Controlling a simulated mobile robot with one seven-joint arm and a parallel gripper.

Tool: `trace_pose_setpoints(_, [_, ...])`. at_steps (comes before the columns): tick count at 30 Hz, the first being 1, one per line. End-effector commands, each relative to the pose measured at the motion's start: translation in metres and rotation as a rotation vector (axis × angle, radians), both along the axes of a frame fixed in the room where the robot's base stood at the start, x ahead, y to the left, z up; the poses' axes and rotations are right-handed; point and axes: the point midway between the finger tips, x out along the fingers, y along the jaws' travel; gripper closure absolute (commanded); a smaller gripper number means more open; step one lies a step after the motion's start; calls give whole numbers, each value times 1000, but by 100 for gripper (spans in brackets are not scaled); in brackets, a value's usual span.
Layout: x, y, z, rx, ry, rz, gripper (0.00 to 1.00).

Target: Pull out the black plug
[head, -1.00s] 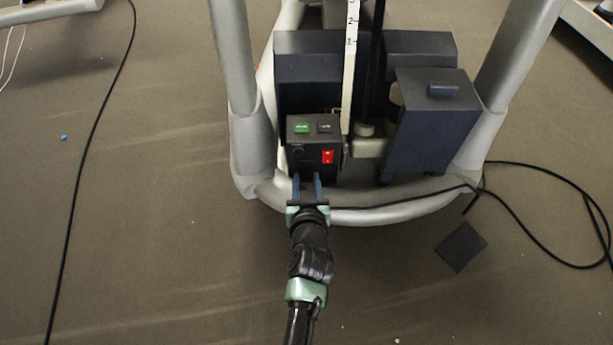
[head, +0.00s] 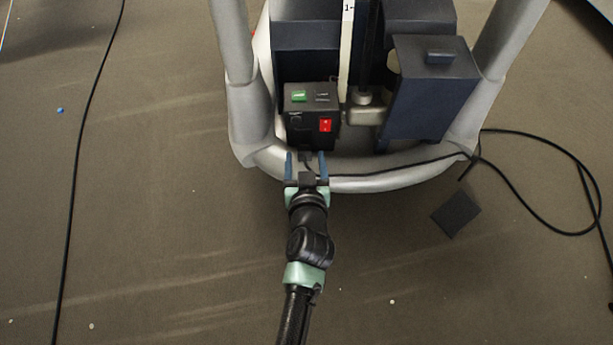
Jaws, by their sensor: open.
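The black power box (head: 297,134) has a red switch (head: 325,125) and a green button (head: 299,96). It sits low inside the grey machine frame. My gripper (head: 306,155) is open just in front of the box's lower front, with one blue finger on each side. A small dark piece that looks like the black plug (head: 306,156) shows between the fingers, apart from both. A black cable (head: 400,167) runs from there to the right along the frame tube. I cannot tell whether the plug is still seated in the box.
The curved grey tube (head: 390,183) crosses close beside my gripper. A dark blue housing (head: 430,95) stands right of the box. A dark square plate (head: 456,214) and looped cable (head: 540,222) lie on the floor at right. The floor to the left is mostly clear.

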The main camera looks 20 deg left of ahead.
Motion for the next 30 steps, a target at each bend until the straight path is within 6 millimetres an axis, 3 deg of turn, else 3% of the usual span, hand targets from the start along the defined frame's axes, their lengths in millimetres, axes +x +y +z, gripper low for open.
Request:
trace_pose_setpoints(6, [-42, -17, 22, -1, 3, 2, 30])
trace_pose_setpoints(13, [-70, -30, 33, -1, 2, 2, 30])
trace_pose_setpoints(30, [-79, -35, 36, -1, 1, 1, 30])
